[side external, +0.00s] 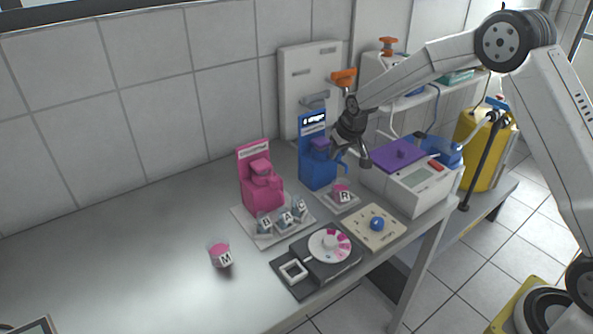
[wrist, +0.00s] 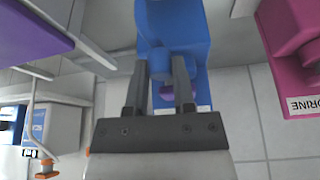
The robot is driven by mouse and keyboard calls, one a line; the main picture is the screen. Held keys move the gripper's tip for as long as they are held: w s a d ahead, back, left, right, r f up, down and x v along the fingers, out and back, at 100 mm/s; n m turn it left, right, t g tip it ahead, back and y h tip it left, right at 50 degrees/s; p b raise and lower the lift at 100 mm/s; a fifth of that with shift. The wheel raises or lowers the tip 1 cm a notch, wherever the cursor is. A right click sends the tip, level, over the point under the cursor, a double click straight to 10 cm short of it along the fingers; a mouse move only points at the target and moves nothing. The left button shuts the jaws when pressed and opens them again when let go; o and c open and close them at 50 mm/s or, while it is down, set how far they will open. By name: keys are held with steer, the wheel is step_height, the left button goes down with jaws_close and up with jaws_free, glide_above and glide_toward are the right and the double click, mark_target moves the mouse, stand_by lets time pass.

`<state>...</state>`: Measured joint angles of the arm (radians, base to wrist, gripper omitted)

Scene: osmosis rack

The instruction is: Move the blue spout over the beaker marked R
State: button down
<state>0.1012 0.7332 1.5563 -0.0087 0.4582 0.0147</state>
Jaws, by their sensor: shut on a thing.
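The blue dispenser (side external: 315,172) stands at the back of the bench beside the pink one. It also fills the top middle of the wrist view (wrist: 175,25). Its blue spout (wrist: 160,62) shows between my fingertips. My gripper (side external: 350,157) is shut on the spout at the dispenser's right side; the fingers partly hide it in the side view. The beaker marked R (side external: 342,196), with pink contents, stands on a small white pad in front of the blue dispenser. I cannot tell whether the spout is exactly above it.
A pink dispenser (side external: 261,190) stands left, with several marked beakers on its tray. A white machine with a purple lid (side external: 399,154) is close on the right. A dial device (side external: 329,246) and a blue-knob plate (side external: 375,226) lie in front. Beaker M (side external: 221,256) stands apart.

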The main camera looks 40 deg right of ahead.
steer(key=shift+a+m+h, duration=0.4)
steer(key=shift+a+m, duration=0.05)
steer(key=shift+m, duration=0.35)
steer(key=shift+a, duration=0.1)
steer(key=shift+c, duration=2.3)
jaws_free()
steer(key=shift+s+r, duration=0.1)
steer(key=v, duration=0.7)
steer(key=shift+r, duration=0.35)
steer(key=shift+s+a, duration=0.1)
steer(key=s+a+f+n+g, duration=0.1)
steer(key=s+a+f, duration=0.1)
steer(key=s, duration=1.1)
steer(key=s+a+f+n+g+y, duration=0.1)
steer(key=s+a+f, duration=0.1)
steer(key=s, duration=1.1)
steer(key=shift+s+f+n, duration=0.2)
steer(key=shift+f+n, duration=0.2)
